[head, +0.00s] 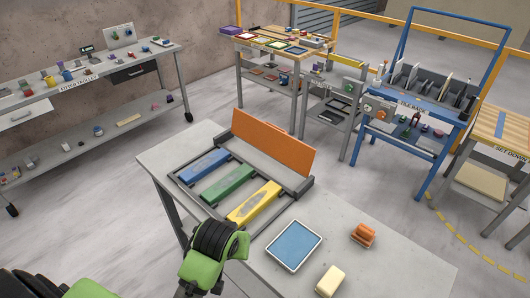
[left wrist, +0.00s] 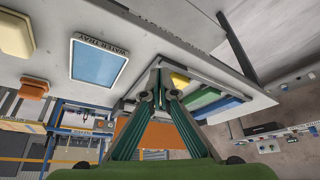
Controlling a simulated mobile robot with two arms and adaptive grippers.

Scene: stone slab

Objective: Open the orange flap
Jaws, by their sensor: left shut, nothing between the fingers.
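The orange flap (head: 270,142) stands raised and leaning at the far side of a grey frame on the stone slab (head: 395,245). It also shows in the left wrist view (left wrist: 157,137), partly hidden behind my fingers. The blue flap (head: 203,164), green flap (head: 227,183) and yellow flap (head: 254,203) lie low in the same frame. My left gripper (left wrist: 161,70) is shut and empty, with its fingertips together. In the head view its arm comes in at the lower left, on the near side of the frame, apart from the orange flap. My right gripper does not show.
A water tray (head: 294,245), an orange block-like object (head: 364,235) and a cream block (head: 330,281) lie on the slab's right part. A grey workbench (head: 85,80) stands back left. A blue rack (head: 420,105) and wooden-topped tables stand beyond, with open floor between.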

